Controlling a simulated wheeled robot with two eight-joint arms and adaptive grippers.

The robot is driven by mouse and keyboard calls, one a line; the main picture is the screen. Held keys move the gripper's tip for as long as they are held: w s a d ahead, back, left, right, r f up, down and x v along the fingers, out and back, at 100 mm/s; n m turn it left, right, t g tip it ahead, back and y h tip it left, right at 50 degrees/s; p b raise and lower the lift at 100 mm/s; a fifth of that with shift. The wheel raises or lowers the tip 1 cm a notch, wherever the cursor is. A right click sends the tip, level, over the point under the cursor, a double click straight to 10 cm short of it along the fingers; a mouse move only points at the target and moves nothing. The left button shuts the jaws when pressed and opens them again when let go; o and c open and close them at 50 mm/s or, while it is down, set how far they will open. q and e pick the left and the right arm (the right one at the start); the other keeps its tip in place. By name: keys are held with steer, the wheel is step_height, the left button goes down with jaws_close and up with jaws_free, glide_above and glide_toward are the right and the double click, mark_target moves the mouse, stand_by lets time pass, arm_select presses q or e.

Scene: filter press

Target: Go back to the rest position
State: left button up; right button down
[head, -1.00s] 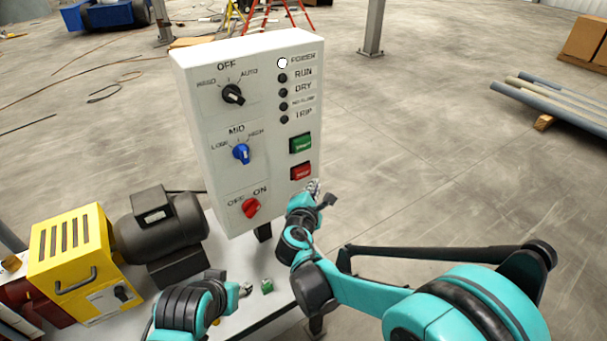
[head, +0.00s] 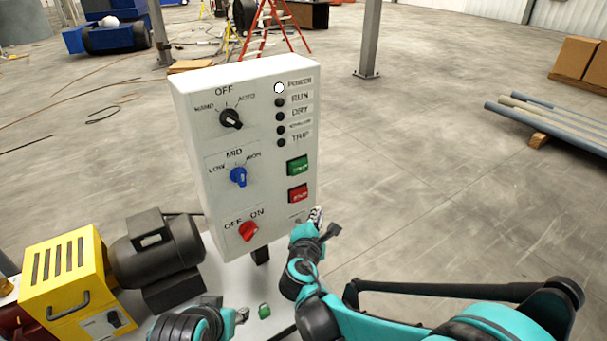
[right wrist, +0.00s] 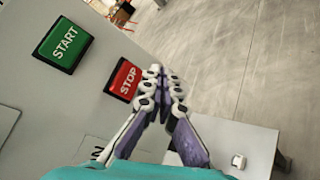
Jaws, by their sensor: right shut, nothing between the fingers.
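The white control panel (head: 215,200) stands upright in the middle of the head view. It carries a black selector (head: 231,118), a blue selector (head: 238,176), a red knob (head: 248,231), a green START button (head: 297,166) and a red STOP button (head: 298,193). My right gripper (head: 316,215) is just below and right of STOP, at the panel's lower right edge. In the right wrist view its fingers (right wrist: 163,73) are together and empty beside STOP (right wrist: 125,79); contact cannot be told. My left gripper (head: 243,316) is low over the table, partly cut off; its opening is unclear.
A yellow box (head: 65,280) and a dark motor (head: 155,247) stand left of the panel.

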steer(key=shift+d, duration=0.1)
steer(key=s+d+m+g+h, duration=0.1)
steer(key=s+d+m+g, duration=0.1)
steer(key=s+d+m, duration=0.4)
steer(key=s+d+m+g, duration=0.2)
steer(key=s+d+m, duration=0.25)
steer(key=d, duration=0.35)
steer(key=s+d+f+m+g+y, duration=0.1)
steer(key=s+f+m+g, duration=0.1)
steer(key=s+m, duration=0.4)
steer(key=s+d+f+m+g+y, duration=0.2)
steer(key=s+m, duration=0.4)
steer(key=s, duration=0.3)
steer(key=shift+s+f, duration=0.3)
steer(key=shift+s, duration=0.05)
